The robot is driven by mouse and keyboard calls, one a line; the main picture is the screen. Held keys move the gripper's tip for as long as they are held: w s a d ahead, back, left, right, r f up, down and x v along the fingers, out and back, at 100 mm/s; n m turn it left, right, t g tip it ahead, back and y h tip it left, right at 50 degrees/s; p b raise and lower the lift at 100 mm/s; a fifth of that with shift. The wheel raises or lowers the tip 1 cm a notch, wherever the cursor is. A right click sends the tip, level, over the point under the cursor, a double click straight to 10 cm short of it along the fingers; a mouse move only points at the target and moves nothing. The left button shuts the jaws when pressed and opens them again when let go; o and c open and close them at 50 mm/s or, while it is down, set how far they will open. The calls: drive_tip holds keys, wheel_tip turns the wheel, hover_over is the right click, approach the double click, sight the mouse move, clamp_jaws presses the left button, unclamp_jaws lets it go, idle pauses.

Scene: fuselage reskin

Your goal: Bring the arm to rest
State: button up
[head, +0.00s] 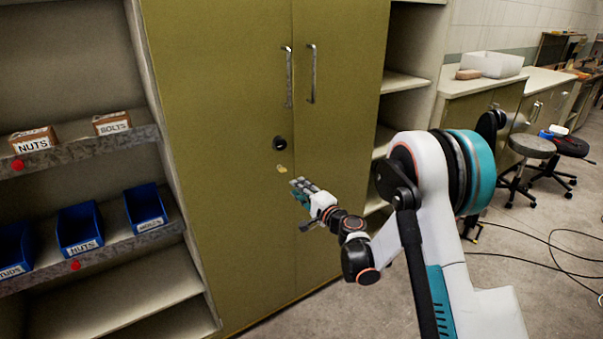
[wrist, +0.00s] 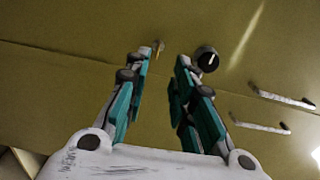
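My gripper (head: 300,187) is at the end of my arm, in front of the olive cabinet (head: 215,90) and below its dark round lock (head: 279,143). In the wrist view my gripper (wrist: 162,60) has its two teal-and-grey fingers apart, with nothing held between them. The lock (wrist: 206,59) shows just to the right of the fingertips. A small yellowish piece (head: 282,168) is at the cabinet front near the fingertips; it also shows in the wrist view (wrist: 158,47). I cannot tell what it is. My arm is bent and stretched toward the cabinet.
Both cabinet doors look shut, with two metal handles (head: 288,76). Open shelves at left hold cardboard boxes (head: 33,141) and blue bins (head: 79,228). At right are a counter with a white tray (head: 492,64), stools (head: 532,147) and floor cables (head: 560,250).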

drive_tip(key=s+d+r+n+g+h, duration=0.1)
drive_tip(key=s+d+r+n+g, duration=0.15)
drive_tip(key=s+r, duration=0.5)
drive_tip(key=s+d+r+n+g+h, duration=0.1)
drive_tip(key=s+d+r+n+g, duration=0.1)
drive_tip(key=s+r+n, duration=0.4)
drive_tip(key=s+d+g+h, duration=0.1)
drive_tip(key=s+d, duration=0.4)
drive_tip(key=s, duration=0.6)
drive_tip(key=s+d+f+n+g+h, duration=0.1)
drive_tip(key=s+d+h, duration=0.3)
drive_tip(key=s, duration=0.7)
drive_tip(key=s+d+f+n+g+h, duration=0.1)
drive_tip(key=s+d+h, duration=0.2)
drive_tip(key=s+d, duration=0.4)
drive_tip(key=s, duration=0.4)
drive_tip(key=shift+d+f, duration=0.25)
drive_tip(key=shift+d, duration=0.15)
